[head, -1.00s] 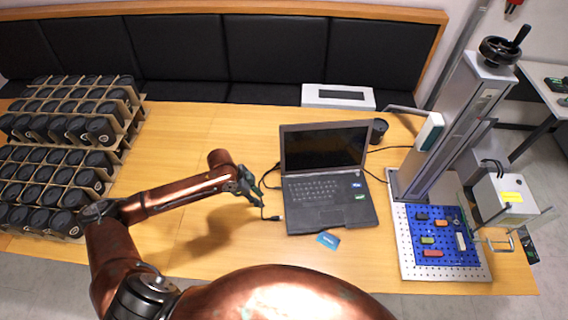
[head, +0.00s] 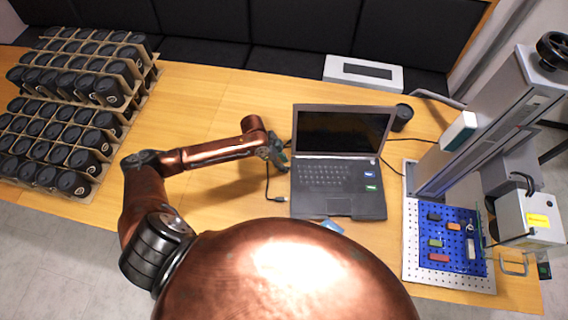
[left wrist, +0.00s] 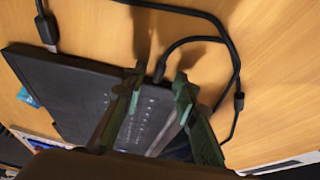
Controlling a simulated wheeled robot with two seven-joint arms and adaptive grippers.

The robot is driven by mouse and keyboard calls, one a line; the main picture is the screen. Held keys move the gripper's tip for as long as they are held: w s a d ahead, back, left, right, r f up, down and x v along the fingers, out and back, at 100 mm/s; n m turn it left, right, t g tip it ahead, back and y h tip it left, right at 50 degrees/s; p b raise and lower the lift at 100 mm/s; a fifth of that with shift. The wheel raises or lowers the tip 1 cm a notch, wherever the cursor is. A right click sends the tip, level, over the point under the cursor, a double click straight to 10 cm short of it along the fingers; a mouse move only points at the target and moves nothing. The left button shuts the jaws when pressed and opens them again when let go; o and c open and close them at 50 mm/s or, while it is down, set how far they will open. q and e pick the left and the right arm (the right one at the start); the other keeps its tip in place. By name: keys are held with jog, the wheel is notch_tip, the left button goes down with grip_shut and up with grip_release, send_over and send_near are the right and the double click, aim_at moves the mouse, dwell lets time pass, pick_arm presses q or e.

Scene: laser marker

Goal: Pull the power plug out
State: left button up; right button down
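The black laptop (head: 338,200) stands open on the wooden table. In the left wrist view a black power plug (left wrist: 159,72) sits at the laptop's side edge, with its dark cable (left wrist: 185,40) curving away. My left gripper (head: 280,152) is close beside the laptop's left edge. In the left wrist view its two green-grey fingers (left wrist: 160,76) are apart, one on each side of the plug, with gaps visible. They partly cover the laptop (left wrist: 70,88). In the head view the plug is hidden by the gripper. My right gripper is not in view.
A blue card (head: 332,226) lies in front. A laser marker (head: 490,125) stands right, racks of black cups (head: 75,120) left. Table left of the laptop is mostly clear.

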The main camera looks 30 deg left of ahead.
pick_arm(q)
jog(key=shift+d+f, duration=0.15)
jog(key=shift+f, duration=0.1)
jog(key=shift+c, duration=0.5)
grip_shut()
